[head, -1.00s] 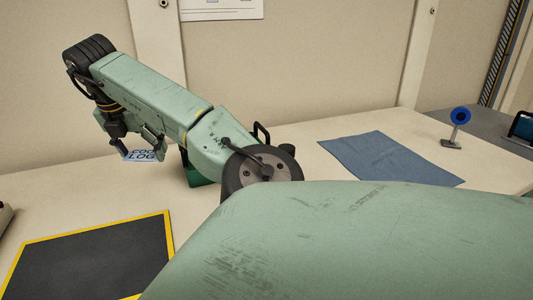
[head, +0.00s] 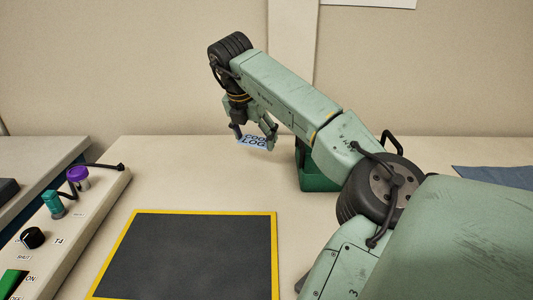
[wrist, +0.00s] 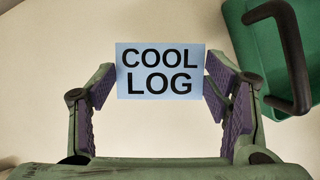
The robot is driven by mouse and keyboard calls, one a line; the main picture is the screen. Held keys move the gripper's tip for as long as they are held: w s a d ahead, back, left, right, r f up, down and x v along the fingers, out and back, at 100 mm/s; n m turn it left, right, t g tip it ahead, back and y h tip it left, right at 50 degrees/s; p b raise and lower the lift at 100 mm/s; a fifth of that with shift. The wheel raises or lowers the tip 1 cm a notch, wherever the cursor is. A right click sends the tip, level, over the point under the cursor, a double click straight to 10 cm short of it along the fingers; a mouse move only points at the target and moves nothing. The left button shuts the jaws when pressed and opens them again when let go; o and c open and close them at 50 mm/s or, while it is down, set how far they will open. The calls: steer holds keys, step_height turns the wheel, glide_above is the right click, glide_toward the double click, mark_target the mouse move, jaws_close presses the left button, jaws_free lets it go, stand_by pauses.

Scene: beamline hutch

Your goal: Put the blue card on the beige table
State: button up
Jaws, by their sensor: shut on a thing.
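The blue card (head: 257,141) is a light blue rectangle with dark "COOL LOG" lettering. My gripper (head: 254,136) is shut on it, pointing down over the back part of the beige table (head: 180,178). In the wrist view the card (wrist: 160,52) faces me, its side edges between the two purple-padded fingers of my gripper (wrist: 160,82). The table (wrist: 60,80) shows around the card. I cannot tell whether the card touches the tabletop or is held just above it.
A green container with a dark handle (head: 319,180) stands right of the card. A black, yellow-edged mat (head: 190,255) lies in front. A control box with knobs (head: 60,240) is at left, beside a grey table (head: 35,165). A blue cloth (head: 500,176) lies at right.

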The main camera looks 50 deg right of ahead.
mark_target(257, 163)
steer(key=shift+f+p, duration=0.3)
steer(key=shift+f, duration=2.7)
steer(key=shift+f, duration=0.15)
steer(key=o, duration=0.9)
steer(key=shift+o, duration=0.2)
steer(key=b+v, duration=0.1)
steer(key=v, duration=1.1)
steer(key=shift+a, duration=0.1)
